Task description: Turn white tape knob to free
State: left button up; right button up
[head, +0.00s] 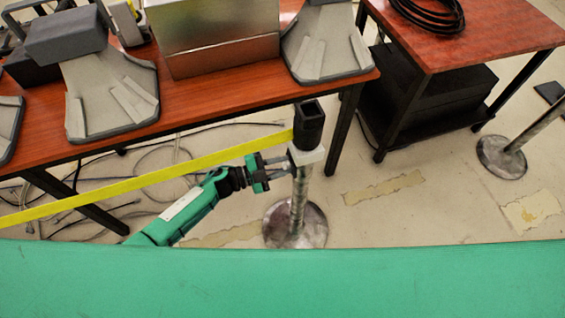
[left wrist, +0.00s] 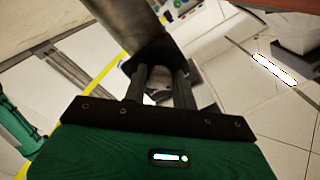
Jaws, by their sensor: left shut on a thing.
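A metal post (head: 298,200) stands on a round base in the middle of the head view. It carries a black head (head: 308,125) with a white block (head: 306,154) just under it. A yellow tape (head: 150,177) runs from the head to the left edge. My left gripper (head: 286,166) reaches the post's left side at the white block. In the left wrist view, its two fingers (left wrist: 162,88) are shut on a small pale knob (left wrist: 160,82) beside the post. The knob's angle cannot be told. My right gripper is not in view.
A red-brown table (head: 230,90) with grey stands and a metal box (head: 215,35) is behind the post. A second table (head: 480,35) with a coiled black cable stands right. Another post base (head: 502,157) is at far right. Cables lie on the floor at left.

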pick_arm(q)
jog(key=shift+o, duration=0.2)
dwell(0.3)
jog(key=o, duration=1)
jog(key=shift+c, duration=0.2)
jog(key=b+v, duration=0.1)
jog(key=v, duration=1.2)
jog(key=shift+a+b, duration=0.35)
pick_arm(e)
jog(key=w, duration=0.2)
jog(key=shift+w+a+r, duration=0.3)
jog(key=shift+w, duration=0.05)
pick_arm(q)
jog(key=shift+s, duration=0.1)
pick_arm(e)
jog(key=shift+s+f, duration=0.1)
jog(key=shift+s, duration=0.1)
